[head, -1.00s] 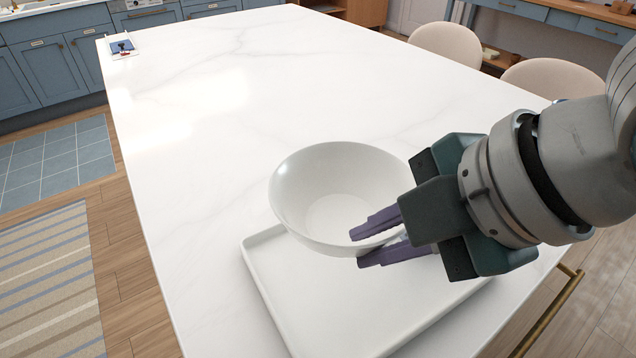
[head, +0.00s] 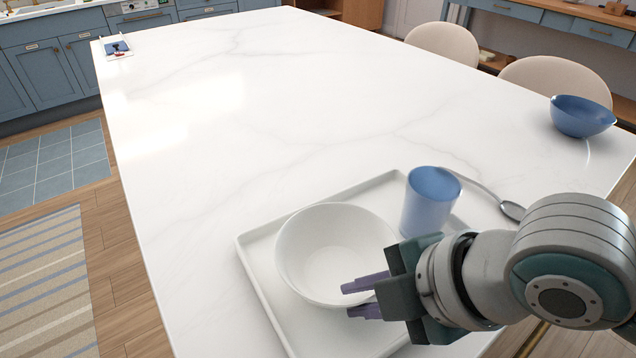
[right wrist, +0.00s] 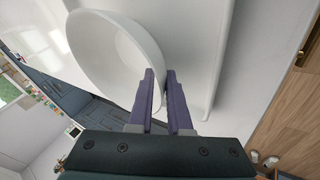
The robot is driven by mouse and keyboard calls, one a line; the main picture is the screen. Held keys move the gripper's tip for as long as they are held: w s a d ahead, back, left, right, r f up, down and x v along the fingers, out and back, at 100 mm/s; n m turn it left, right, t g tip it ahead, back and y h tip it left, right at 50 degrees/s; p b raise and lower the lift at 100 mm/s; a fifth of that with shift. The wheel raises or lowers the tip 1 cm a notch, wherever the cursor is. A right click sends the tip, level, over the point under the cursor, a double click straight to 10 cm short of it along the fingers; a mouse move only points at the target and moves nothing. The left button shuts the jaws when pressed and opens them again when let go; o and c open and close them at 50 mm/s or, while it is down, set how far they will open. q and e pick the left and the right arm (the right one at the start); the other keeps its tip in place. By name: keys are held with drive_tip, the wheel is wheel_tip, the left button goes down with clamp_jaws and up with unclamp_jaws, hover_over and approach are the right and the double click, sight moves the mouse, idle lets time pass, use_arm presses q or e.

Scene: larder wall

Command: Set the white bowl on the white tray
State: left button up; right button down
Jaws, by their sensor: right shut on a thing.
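The white bowl (head: 330,250) is upright over the left part of the white tray (head: 258,262) in the head view. It looks to be on the tray or very close above it; I cannot tell whether its base touches. My right gripper (head: 364,297) is shut on the bowl's near right rim, one finger inside and one outside. The right wrist view also shows the bowl (right wrist: 112,50) with its wall between the fingers (right wrist: 160,92), and the tray (right wrist: 208,60) behind. My left gripper is not in view.
A blue cup (head: 430,202) stands at the tray's far right part. A spoon (head: 510,209) lies to its right. A blue bowl (head: 581,116) sits near the counter's right edge.

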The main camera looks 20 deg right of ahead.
drive_tip(key=shift+f, duration=0.15)
drive_tip(key=c, duration=0.8)
unclamp_jaws()
drive_tip(key=shift+c, duration=0.2)
drive_tip(key=shift+r, duration=0.25)
drive_tip(key=s+d+r+m+p, duration=0.3)
drive_tip(key=s+r+m, duration=0.3)
drive_tip(key=r, duration=0.4)
drive_tip(key=s+d+f+m+g+h, duration=0.1)
drive_tip(key=s+d+m+h, duration=0.2)
drive_tip(key=s+m, duration=0.4)
drive_tip(key=d+m, duration=0.1)
drive_tip(key=m, duration=0.3)
drive_tip(key=shift+d+g+h, duration=0.2)
drive_tip(key=shift+g+h, duration=0.1)
drive_tip(key=shift+g, duration=0.1)
